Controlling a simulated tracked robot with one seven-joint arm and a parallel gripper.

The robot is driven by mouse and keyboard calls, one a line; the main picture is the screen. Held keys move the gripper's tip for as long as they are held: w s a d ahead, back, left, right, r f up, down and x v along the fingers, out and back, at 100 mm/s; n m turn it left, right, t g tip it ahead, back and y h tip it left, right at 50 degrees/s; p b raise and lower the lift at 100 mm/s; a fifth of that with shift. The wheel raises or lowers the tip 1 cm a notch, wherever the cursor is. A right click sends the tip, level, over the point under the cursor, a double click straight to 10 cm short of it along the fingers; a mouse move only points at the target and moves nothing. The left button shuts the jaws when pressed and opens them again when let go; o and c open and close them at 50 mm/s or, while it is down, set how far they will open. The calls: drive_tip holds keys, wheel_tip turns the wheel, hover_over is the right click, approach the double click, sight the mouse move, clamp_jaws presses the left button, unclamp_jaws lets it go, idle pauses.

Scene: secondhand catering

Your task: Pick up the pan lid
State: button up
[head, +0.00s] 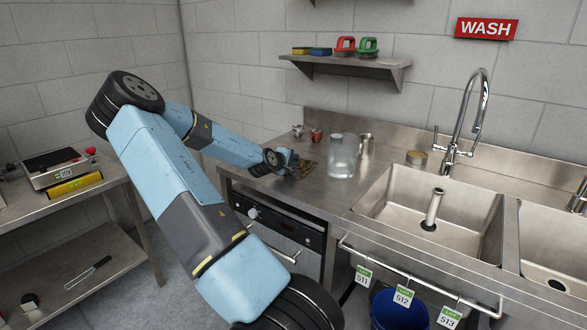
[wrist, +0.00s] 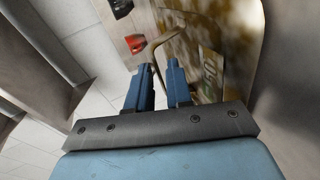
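The pan lid (wrist: 225,25) appears in the wrist view as a flat metal sheet with brown and yellow stains and a tag (wrist: 211,72) on it. A bent tan handle (wrist: 165,40) stands out from it. In the head view the lid (head: 304,166) shows as a small brownish patch at the left end of the steel counter, partly hidden by my gripper (head: 288,160). In the wrist view the blue fingers of my gripper (wrist: 160,72) are apart. One leg of the handle runs between them, nearer the left finger; contact cannot be told.
A glass jar (head: 343,156), a metal can (head: 366,145) and a red item (head: 316,135) stand close by on the counter (head: 338,192). The sink (head: 450,212) and tap (head: 470,120) are to the right. A wall shelf (head: 350,63) hangs above.

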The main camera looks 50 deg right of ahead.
clamp_jaws()
drive_tip(key=shift+r, duration=0.1)
idle(0.3)
